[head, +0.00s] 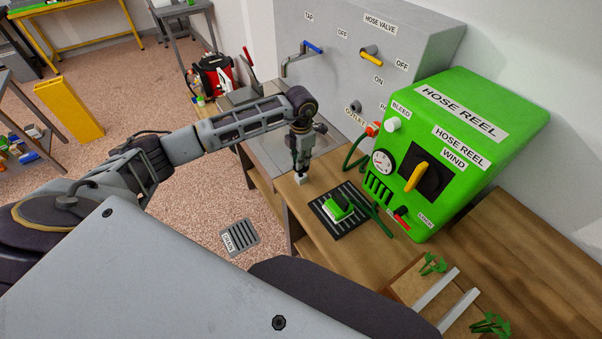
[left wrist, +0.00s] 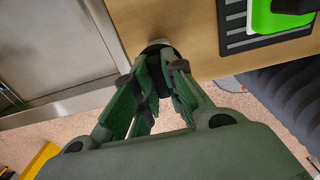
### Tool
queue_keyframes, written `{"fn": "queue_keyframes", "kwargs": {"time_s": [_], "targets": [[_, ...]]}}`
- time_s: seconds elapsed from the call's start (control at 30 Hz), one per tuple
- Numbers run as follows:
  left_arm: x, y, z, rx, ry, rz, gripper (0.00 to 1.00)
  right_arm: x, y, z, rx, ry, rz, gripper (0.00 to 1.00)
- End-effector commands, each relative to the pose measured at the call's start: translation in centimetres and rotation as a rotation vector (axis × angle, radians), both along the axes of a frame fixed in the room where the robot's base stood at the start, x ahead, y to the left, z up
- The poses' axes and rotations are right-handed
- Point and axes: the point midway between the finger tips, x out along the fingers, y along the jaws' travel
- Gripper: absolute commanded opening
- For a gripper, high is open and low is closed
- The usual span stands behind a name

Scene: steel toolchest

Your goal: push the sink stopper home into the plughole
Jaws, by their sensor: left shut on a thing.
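My left gripper (head: 300,167) points down over the wooden bench, just in front of the steel sink. It is shut on a small pale and dark piece, which I take to be the sink stopper (head: 300,178). In the left wrist view the left gripper (left wrist: 160,65) has its fingertips together on this piece (left wrist: 156,44), at the bench edge. I cannot tell whether the piece touches the bench. The steel sink (head: 265,150) is partly hidden behind my arm, and it also shows at the left of the wrist view (left wrist: 50,60). I cannot see the plughole.
A black ribbed mat (head: 325,216) with a green and white object (head: 338,207) lies right of the gripper. A green hose reel box (head: 470,130) stands on the bench behind it. A tap (head: 296,58) projects from the grey wall panel above the sink.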

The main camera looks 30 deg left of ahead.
Motion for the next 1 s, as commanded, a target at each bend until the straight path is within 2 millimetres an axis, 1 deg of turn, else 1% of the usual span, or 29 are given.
{"fn": "queue_keyframes", "kwargs": {"time_s": [0.1,0.23,0.37,0.73,0.87,1.0], "targets": [[0.0,0.0,0.4,0.0,0.0,0.0,0.0,0.0,-0.7,0.3,-0.008,0.0,0.002,0.4],[0.0,0.0,0.6,0.0,0.0,0.0,0.0,0.0,-1.0,0.4,-0.011,0.0,0.003,0.4],[0.0,0.0,0.6,0.0,0.0,0.0,0.0,0.0,-0.7,0.3,-0.008,0.0,0.002,0.4],[0.0,0.0,0.6,0.0,0.0,-0.021,0.0,0.0,0.6,0.3,0.006,0.0,-0.002,0.4],[-0.1,-0.1,0.6,0.001,-0.001,-0.07,0.0,0.0,0.9,0.3,0.01,0.0,-0.003,0.4],[-0.1,-0.2,0.7,0.0,-0.001,-0.158,0.0,0.0,0.8,0.3,0.009,0.0,-0.003,0.4]]}}
